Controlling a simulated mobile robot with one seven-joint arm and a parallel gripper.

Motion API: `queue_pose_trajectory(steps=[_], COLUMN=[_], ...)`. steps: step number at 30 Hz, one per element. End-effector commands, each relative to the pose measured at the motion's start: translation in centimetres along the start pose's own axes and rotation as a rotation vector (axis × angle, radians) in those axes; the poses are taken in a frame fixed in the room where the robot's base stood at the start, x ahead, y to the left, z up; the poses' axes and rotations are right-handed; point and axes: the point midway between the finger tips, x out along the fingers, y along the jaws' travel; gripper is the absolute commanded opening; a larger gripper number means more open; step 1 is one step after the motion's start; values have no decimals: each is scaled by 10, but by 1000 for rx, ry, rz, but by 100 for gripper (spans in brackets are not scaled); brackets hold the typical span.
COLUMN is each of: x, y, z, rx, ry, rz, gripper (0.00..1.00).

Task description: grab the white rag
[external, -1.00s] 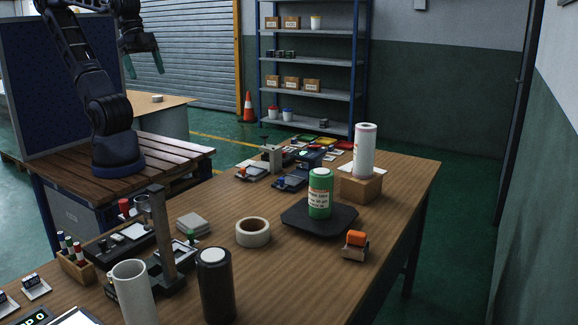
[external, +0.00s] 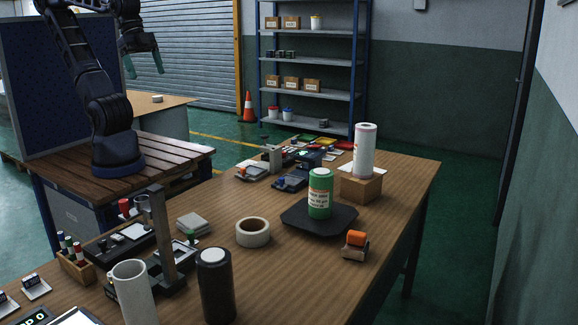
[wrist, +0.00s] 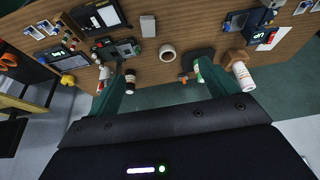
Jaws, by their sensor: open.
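A folded pale grey-white square (external: 194,223), which looks like the white rag, lies flat on the wooden table, left of the tape roll. It also shows in the wrist view (wrist: 148,26) near the top middle. I cannot tell its material for sure. My gripper (external: 143,65) is raised at the upper left of the external view, well away from the square. Its green fingers are spread and empty. In the wrist view my gripper (wrist: 160,67) is open, with the table beyond its fingertips.
The tape roll (external: 253,232) is beside the square. A post stand (external: 163,240) rises in front of it, near a white cylinder (external: 133,290) and a black cylinder (external: 216,285). A green canister (external: 320,193) stands on a dark plate. Bare table (external: 290,285) lies at front right.

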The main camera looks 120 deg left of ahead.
Motion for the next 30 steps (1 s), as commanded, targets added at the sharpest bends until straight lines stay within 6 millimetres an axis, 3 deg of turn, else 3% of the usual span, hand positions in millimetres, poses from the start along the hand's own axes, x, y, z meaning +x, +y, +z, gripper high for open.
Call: queue_pose_trajectory(steps=[8, 19, 30], x=[22, 94, 177], y=[6, 27, 48], z=[-17, -56, -78], rx=[-199, -810, -1432], ry=[-52, -234, -392], rz=[61, 119, 4], gripper=[85, 85, 85])
